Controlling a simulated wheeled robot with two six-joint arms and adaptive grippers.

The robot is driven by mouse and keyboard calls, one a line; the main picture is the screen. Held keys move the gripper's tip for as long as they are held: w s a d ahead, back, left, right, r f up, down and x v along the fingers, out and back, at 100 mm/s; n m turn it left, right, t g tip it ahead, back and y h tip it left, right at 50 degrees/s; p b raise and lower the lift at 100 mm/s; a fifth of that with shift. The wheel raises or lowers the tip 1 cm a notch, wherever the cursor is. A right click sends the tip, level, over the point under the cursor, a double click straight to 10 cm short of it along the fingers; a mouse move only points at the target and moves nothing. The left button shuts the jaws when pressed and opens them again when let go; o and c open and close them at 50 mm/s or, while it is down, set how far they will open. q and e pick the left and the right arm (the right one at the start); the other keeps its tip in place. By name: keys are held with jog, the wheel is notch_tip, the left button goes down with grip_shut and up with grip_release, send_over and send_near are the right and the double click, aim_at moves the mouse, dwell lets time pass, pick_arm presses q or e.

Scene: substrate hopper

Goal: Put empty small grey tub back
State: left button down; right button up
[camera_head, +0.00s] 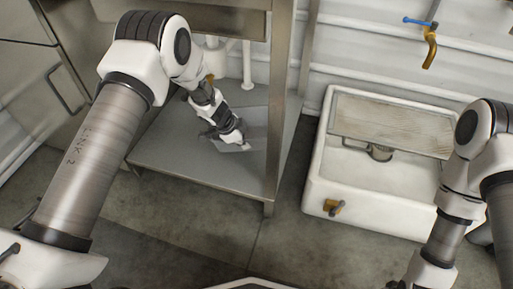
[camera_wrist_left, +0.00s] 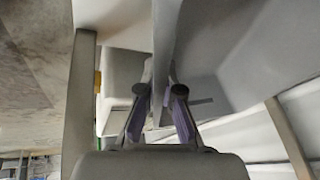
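The small grey tub (camera_head: 256,117) is at the lower shelf of the steel stand, grey on grey and partly hidden by my left gripper. My left gripper (camera_head: 238,140) reaches down to it from the left. In the left wrist view, the tub (camera_wrist_left: 222,75) fills the upper right, and its thin wall runs between the two fingertips of my left gripper (camera_wrist_left: 159,90). The fingers look closed on that wall. I cannot tell whether the tub rests on the shelf. My right arm is at the right edge; its gripper is cut off by the bottom edge.
The grey lower shelf (camera_head: 175,150) has bare room left of the gripper. A steel leg (camera_head: 278,110) stands right of it. A white sink (camera_head: 365,195) with a wooden board (camera_head: 390,122) is farther right, below a brass tap (camera_head: 430,50). White pipes (camera_head: 246,65) hang behind the gripper.

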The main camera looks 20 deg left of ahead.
pick_arm(q)
notch_tip(320, 180, down, 10)
jog(key=b, duration=0.7)
jog(key=shift+w+f, duration=0.1)
jog(key=shift+r, duration=0.2)
jog(key=shift+f, duration=0.15)
jog(key=c, duration=1.3)
grip_release()
